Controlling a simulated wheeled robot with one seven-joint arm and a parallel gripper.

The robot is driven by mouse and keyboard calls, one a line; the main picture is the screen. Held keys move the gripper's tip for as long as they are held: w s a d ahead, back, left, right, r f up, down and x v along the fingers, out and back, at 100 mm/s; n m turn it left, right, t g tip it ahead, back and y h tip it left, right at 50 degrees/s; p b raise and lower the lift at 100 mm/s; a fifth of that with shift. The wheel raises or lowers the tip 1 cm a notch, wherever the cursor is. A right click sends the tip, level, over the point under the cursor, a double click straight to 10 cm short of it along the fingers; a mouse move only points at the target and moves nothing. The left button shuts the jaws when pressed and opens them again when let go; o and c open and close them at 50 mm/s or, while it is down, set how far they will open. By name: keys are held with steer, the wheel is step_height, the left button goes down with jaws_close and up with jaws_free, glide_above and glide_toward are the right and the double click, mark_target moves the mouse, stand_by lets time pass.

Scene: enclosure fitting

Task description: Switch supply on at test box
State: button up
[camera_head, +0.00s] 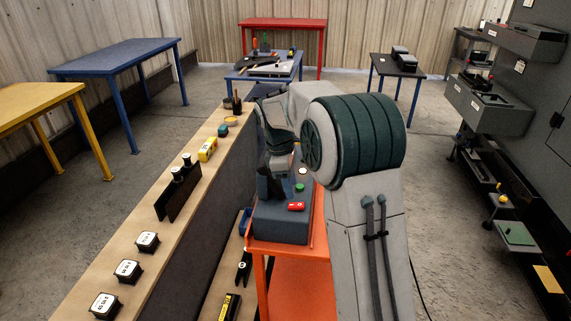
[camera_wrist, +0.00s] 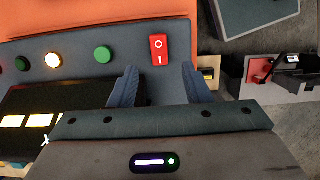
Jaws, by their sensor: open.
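The test box (camera_head: 279,222) is a blue-grey box on an orange stand. Its red rocker switch (camera_head: 296,206), marked O and I, also shows in the wrist view (camera_wrist: 158,49); I cannot tell which side is pressed. A green button (camera_wrist: 103,54), a lit pale lamp (camera_wrist: 53,60) and a dark green lamp (camera_wrist: 22,64) sit in a row to its left. My gripper (camera_wrist: 160,80) is open and empty. Its two blue-grey fingers are apart over the box, with the switch between and just beyond their tips in the wrist view. Contact cannot be told.
The orange stand (camera_head: 292,268) carries the box. A long wooden shelf (camera_head: 75,286) at left holds several labelled blocks and a yellow item (camera_head: 207,149). In the wrist view, a dark panel with lit windows (camera_wrist: 40,121) lies at lower left. Open floor lies right of the stand.

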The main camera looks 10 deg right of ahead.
steer(key=v, duration=0.7)
steer(key=shift+r, duration=0.35)
steer(key=shift+a, duration=0.1)
steer(key=s+d+r+m+t+y, duration=0.1)
steer(key=s+d+r+m+t, duration=0.15)
steer(key=s+m, duration=0.8)
steer(key=s+d+f+m, duration=0.1)
steer(key=s+f+m, duration=0.1)
steer(key=s, duration=0.7)
steer(key=s+d+f+m+t+y, duration=0.1)
steer(key=s+f, duration=0.3)
steer(key=s, duration=0.6)
steer(key=shift+f+m, duration=0.35)
steer(key=shift+m, duration=0.2)
